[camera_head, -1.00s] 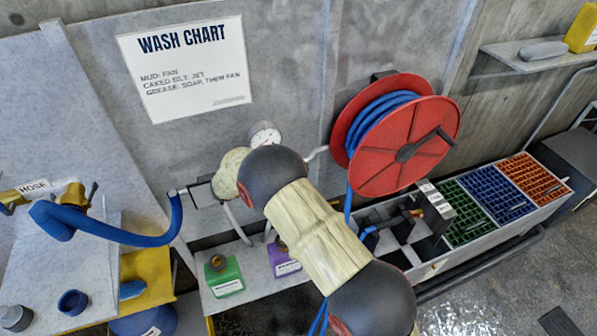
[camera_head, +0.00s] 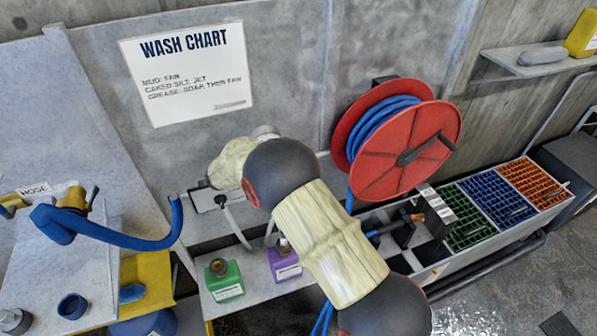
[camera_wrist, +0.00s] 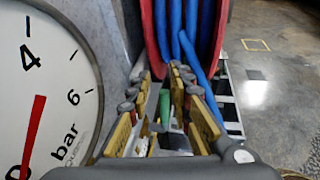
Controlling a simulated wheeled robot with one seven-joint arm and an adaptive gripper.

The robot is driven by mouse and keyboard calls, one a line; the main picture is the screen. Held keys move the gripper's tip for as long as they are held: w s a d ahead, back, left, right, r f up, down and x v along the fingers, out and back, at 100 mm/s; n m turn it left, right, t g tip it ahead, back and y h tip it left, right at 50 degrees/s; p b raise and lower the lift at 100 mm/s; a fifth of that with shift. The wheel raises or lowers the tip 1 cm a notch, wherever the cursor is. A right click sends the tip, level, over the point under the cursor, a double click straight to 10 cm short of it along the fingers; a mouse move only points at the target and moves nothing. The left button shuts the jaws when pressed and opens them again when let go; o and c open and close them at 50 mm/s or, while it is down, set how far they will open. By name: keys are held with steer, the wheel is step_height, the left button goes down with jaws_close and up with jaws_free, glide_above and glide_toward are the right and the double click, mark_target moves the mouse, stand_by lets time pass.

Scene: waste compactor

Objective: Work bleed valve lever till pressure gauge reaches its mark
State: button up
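The pressure gauge (camera_wrist: 60,110) fills the left of the wrist view, cut off by the frame. In the head view only the top of the gauge (camera_head: 265,131) shows behind my arm. My gripper (camera_wrist: 157,80) has its two yellow-padded fingers apart, just right of the dial. A green piece (camera_wrist: 165,105) shows in the gap; I cannot tell whether it is near the fingers or behind. The bleed valve lever cannot be made out for certain.
The red hose reel (camera_head: 405,150) with blue hose stands close on the right. A green container (camera_head: 223,280) and a purple container (camera_head: 284,263) sit on the shelf below. A blue hose (camera_head: 120,236) runs at left. The wash chart (camera_head: 187,72) hangs above.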

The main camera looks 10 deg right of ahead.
steer(key=shift+r, duration=1.65)
steer(key=shift+c, duration=0.2)
steer(key=shift+d+n+t, duration=0.3)
steer(key=shift+d+n, duration=0.1)
steer(key=shift+d, duration=0.05)
steer(key=shift+c, duration=1.3)
steer(key=d+n, duration=0.1)
steer(key=d+n+t+b, duration=0.2)
steer(key=shift+s+d+f+n+h, duration=0.1)
steer(key=shift+s+n+h, duration=0.2)
steer(key=shift+c, duration=1.2)
steer(key=d+n+t, duration=0.1)
steer(key=n, duration=0.1)
steer(key=s+d+f+n+t+b, duration=0.1)
steer(key=n, duration=0.1)
steer(key=n+t+y+b, duration=0.1)
steer(key=n, duration=0.1)
steer(key=shift+s+d+f+n+t, duration=0.25)
steer(key=shift+s+d+n+t, duration=0.05)
steer(key=shift+s+d, duration=0.1)
jaws_close()
steer(key=s+a+f+n+t+y+b, duration=0.1)
steer(key=s+f+n+t+y+b, duration=0.25)
steer(key=s+f+n+y, duration=0.8)
steer(key=w+r+n+h+b, duration=0.1)
steer(key=w+n+h+b, duration=0.1)
steer(key=w, duration=1)
steer(key=shift+a+r+n+h+b, duration=0.35)
steer(key=shift+a+h+b, duration=0.1)
steer(key=shift+h+b, duration=0.4)
